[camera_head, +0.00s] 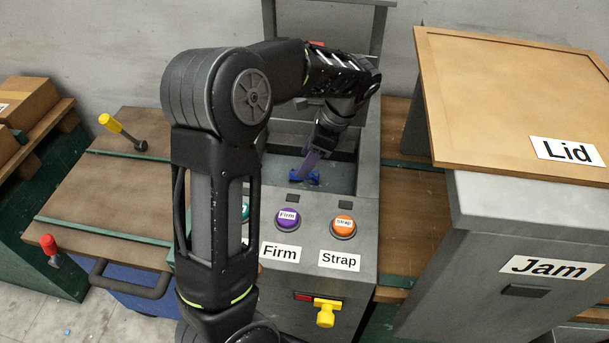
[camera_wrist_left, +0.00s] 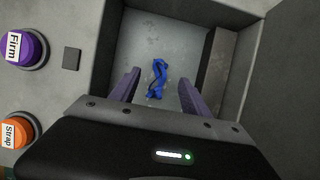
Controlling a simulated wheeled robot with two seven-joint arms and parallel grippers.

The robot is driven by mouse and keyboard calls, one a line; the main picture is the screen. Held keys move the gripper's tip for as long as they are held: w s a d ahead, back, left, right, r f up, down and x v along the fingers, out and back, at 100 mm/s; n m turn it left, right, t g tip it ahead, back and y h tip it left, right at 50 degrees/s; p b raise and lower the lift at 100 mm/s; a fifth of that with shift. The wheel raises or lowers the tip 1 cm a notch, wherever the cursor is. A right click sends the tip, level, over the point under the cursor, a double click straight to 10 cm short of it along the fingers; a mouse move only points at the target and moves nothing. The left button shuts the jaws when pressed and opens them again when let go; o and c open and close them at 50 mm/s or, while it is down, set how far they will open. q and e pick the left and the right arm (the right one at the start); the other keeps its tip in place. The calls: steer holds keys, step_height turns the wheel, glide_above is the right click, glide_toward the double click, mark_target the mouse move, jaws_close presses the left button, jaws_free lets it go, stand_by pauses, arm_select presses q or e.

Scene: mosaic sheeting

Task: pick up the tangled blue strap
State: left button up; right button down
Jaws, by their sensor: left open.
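The tangled blue strap (camera_head: 305,177) lies on the grey floor of a recess in the machine, behind the button panel. In the left wrist view the strap (camera_wrist_left: 159,79) shows as a small twisted bundle lying between and beyond my fingertips. My left gripper (camera_head: 310,165) reaches down into the recess, close over the strap. In the left wrist view its two purple fingers (camera_wrist_left: 158,85) are apart with nothing between them but the view of the strap. Whether the fingertips touch the strap cannot be told. My right gripper is not in view.
Recess walls (camera_wrist_left: 215,70) stand close around the gripper. In front are a purple Firm button (camera_head: 288,218), an orange Strap button (camera_head: 342,227) and a yellow knob (camera_head: 326,313). At right are a board marked Lid (camera_head: 500,90) and a grey box marked Jam (camera_head: 520,220).

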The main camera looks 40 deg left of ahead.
arm_select(q)
steer(key=x, duration=0.5)
steer(key=shift+f+p, duration=0.15)
steer(key=shift+p, duration=0.15)
steer(key=shift+d, duration=0.1)
steer(key=shift+c, duration=0.3)
jaws_close()
stand_by(0.3)
